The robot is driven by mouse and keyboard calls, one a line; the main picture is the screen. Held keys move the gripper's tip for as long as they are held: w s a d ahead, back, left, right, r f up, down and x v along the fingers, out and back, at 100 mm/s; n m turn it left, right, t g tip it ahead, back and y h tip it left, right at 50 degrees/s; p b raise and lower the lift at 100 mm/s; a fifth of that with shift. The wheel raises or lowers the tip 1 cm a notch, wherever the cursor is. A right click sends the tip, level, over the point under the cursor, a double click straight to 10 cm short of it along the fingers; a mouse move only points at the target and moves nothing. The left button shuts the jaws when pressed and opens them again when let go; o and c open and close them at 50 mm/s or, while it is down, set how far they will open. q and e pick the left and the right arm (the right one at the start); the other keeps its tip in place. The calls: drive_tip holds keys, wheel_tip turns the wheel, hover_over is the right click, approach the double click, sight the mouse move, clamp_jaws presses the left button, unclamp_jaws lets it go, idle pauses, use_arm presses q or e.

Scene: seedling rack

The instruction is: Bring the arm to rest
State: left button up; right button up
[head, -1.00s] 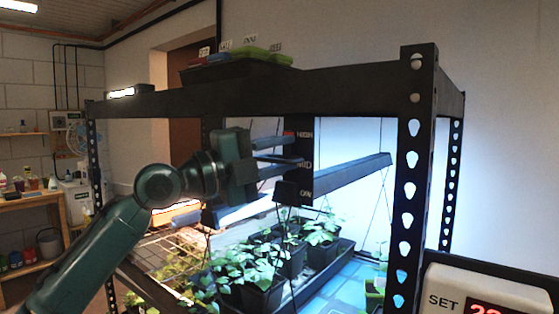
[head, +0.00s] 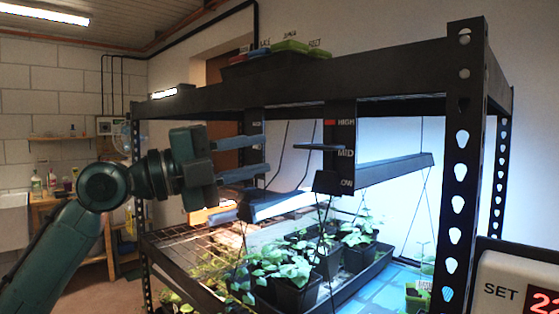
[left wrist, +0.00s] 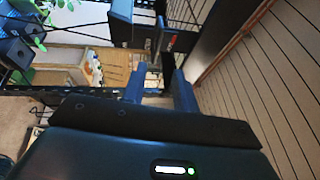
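My left gripper (head: 266,156) is in front of the rack, at the height of the label plate (head: 338,165) marked HIGH, MID and LOW. Its two fingers are apart, with nothing seen between them. A thin dark lever (head: 318,147) sticks out leftward from the plate, a little above MID. A gap shows between the fingertips and the lever. In the left wrist view, the gripper (left wrist: 158,72) also has its fingers spread and empty. My right gripper is not in view.
The black rack (head: 462,180) has a front post at right. A lamp bar (head: 390,170) hangs over a tray of seedlings (head: 340,292). A SET display box (head: 505,292) stands at lower right. Small coloured trays (head: 290,46) lie on top. Open floor shows at left.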

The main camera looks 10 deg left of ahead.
use_arm(q)
drive_tip(key=shift+s+a+f, duration=0.1)
drive_tip(key=shift+s+a, duration=0.15)
drive_tip(key=shift+a, duration=0.2)
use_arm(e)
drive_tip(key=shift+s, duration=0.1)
use_arm(q)
drive_tip(key=w+f+n+t+y+p, duration=0.1)
drive_tip(key=w+f+n+t+y, duration=0.15)
drive_tip(key=f+n, duration=0.95)
drive_tip(key=w+f+n+t+y+p, duration=0.1)
drive_tip(key=f+n+y, duration=0.3)
drive_tip(key=f, duration=1.7)
drive_tip(key=s+a+f+n+g+y+p, duration=0.2)
drive_tip(key=s+f+n+y, duration=0.5)
drive_tip(key=s+f, duration=1.6)
drive_tip(key=f+n, duration=0.1)
drive_tip(key=n, duration=0.4)
drive_tip(key=shift+s+a+f, duration=0.35)
drive_tip(key=shift+s+a, duration=0.05)
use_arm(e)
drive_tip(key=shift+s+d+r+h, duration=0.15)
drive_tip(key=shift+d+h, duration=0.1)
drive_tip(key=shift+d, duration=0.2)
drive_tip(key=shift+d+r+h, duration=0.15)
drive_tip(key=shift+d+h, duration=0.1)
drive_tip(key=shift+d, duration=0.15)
